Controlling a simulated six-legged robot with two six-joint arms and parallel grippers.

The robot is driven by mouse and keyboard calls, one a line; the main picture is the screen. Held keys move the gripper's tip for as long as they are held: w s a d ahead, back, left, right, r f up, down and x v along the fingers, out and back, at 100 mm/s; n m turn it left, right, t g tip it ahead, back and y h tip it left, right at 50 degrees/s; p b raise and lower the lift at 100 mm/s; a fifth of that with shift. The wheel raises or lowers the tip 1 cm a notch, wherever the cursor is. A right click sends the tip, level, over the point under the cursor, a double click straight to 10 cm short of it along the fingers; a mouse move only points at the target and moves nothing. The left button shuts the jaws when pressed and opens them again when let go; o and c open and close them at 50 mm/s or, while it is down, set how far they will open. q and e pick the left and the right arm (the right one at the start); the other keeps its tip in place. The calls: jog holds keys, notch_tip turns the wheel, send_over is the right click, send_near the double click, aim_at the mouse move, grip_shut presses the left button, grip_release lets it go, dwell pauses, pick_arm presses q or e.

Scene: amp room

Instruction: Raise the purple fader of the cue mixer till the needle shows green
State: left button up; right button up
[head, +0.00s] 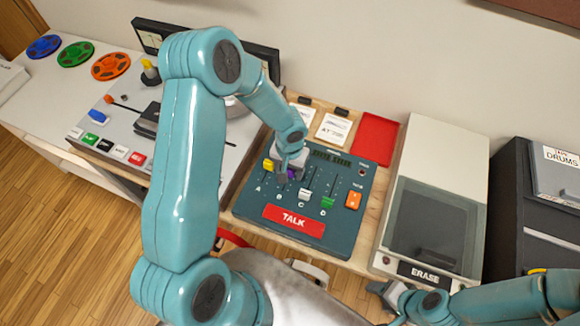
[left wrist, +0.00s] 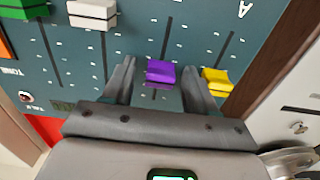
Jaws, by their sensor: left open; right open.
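The cue mixer (head: 335,215) is a dark teal box with faders over a red TALK button (head: 293,220). Its purple fader (head: 291,174) is largely hidden behind my left gripper (head: 288,164) in the head view. In the left wrist view, the purple fader (left wrist: 161,72) sits between the two open fingers of my left gripper (left wrist: 158,75), with no visible grip on it. A dark-framed panel with a pale dial (head: 154,39) stands at the back left, partly behind my arm; I cannot read any needle. My right gripper (head: 383,290) is open and empty at the bottom.
The yellow fader (left wrist: 217,82) stands close beside one left finger; the white fader (left wrist: 92,13) is on the other side. A grey ERASE machine (head: 437,200) stands right of the mixer. A tape console (head: 120,120) lies left, partly behind my left arm.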

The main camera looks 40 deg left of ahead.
aim_at(289, 171)
pick_arm(q)
notch_tip(289, 171, up, 16)
jog(key=b, duration=0.1)
jog(key=shift+r, duration=0.2)
dwell(0.7)
